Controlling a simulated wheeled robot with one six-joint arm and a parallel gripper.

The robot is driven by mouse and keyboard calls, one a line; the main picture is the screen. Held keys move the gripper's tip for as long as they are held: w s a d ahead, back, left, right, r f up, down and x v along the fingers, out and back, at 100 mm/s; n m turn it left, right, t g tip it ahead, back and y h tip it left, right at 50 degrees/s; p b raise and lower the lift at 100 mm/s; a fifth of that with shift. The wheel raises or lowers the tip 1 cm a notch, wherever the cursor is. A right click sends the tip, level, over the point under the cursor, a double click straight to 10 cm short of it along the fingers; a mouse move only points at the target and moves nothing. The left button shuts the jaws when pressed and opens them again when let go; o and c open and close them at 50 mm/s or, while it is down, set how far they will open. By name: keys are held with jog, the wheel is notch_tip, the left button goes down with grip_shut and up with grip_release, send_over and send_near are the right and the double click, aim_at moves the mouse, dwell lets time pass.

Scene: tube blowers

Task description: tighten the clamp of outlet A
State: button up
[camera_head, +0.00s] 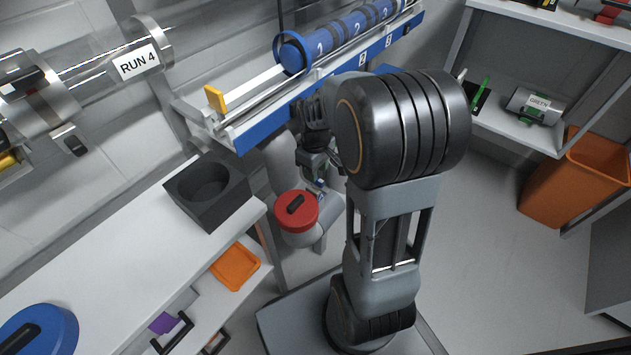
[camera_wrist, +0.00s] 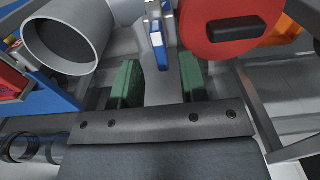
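My gripper (camera_wrist: 157,78) is open, with its two green finger pads apart and nothing visibly held between them. A small blue lever with a white patch (camera_wrist: 158,42), apparently a clamp lever, lies just beyond and in line with the gap; I cannot tell whether it touches a pad. To its left is the open end of a grey pipe (camera_wrist: 65,42), to its right a red round cap with a black grip (camera_wrist: 225,22). In the head view the red cap (camera_head: 296,211) sits on a grey pipe piece below my gripper (camera_head: 316,172). No outlet letter is readable.
A blue rail (camera_head: 270,122) carrying a numbered blue tube (camera_head: 345,38) runs above my gripper. A white bench (camera_head: 110,265) with a black holder block (camera_head: 208,190) stands left. A shelf (camera_head: 520,130) and orange bin (camera_head: 575,180) stand right, with bare floor before them.

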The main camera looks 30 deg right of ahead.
aim_at(318, 183)
jog(key=shift+f+b, duration=0.5)
jog(key=shift+f, duration=1.15)
grip_shut()
